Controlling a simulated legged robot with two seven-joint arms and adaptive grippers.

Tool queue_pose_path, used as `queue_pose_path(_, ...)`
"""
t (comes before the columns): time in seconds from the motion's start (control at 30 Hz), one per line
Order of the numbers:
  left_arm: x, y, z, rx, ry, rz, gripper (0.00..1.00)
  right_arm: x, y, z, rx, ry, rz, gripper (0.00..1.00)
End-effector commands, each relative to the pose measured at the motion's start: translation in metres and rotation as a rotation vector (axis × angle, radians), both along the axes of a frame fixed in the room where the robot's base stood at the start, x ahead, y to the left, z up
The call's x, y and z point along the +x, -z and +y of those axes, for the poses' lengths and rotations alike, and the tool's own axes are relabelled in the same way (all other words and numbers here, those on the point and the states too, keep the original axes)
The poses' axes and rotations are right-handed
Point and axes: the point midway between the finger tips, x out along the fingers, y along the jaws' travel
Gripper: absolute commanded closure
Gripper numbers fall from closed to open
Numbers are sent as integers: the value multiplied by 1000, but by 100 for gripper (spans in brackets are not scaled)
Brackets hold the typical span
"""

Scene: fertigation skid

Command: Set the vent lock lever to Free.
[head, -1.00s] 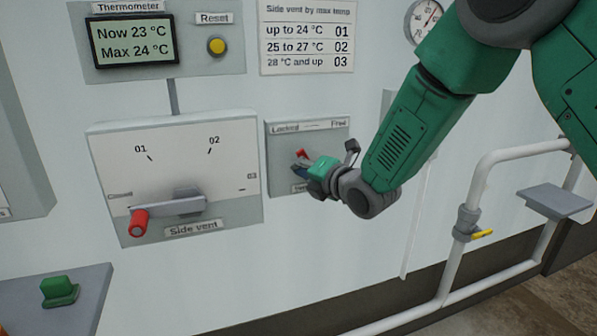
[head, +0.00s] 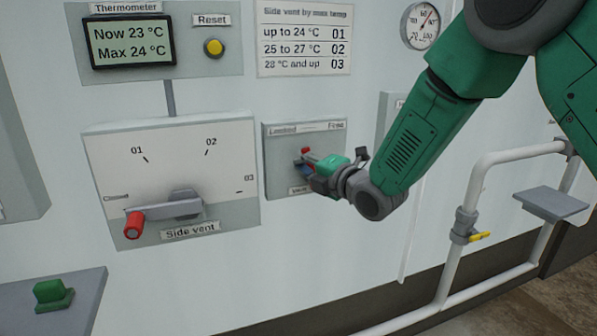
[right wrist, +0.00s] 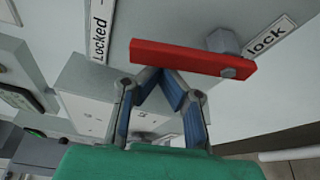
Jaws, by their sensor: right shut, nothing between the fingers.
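The vent lock panel (head: 275,180) is a grey box on the wall with "Locked" at its top left and "Free" at its top right. Its red lever (head: 306,150) stands roughly upright, between the two words. The lever (right wrist: 185,58) also shows in the right wrist view, near the "Locked" label. My right gripper (head: 305,170) is shut and empty at the panel. In the right wrist view, its closed fingertips (right wrist: 158,76) are at the lever's free end, on the Locked side; they seem to touch it. My left gripper is out of view.
The side vent box (head: 235,150) with a red-handled lever (head: 134,224) is left of the lock panel. The thermometer (head: 130,42) and vent table (head: 304,40) are above. White pipes (head: 465,200) with a yellow valve handle stand at right.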

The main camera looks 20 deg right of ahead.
Motion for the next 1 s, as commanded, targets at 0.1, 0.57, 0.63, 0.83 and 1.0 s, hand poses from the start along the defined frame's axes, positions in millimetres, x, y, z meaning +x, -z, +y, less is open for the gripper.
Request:
queue_pose_path(0.1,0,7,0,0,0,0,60,1,-2,-7,112,2,2,100)
queue_pose_path(0.57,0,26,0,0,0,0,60,1,-7,-31,529,2,16,100)
queue_pose_path(0.63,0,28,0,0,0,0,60,2,-8,-34,580,2,18,100)
queue_pose_path(0.83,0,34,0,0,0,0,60,2,-7,-41,693,3,22,100)
queue_pose_path(1.0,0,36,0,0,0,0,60,2,-7,-44,751,3,26,100)
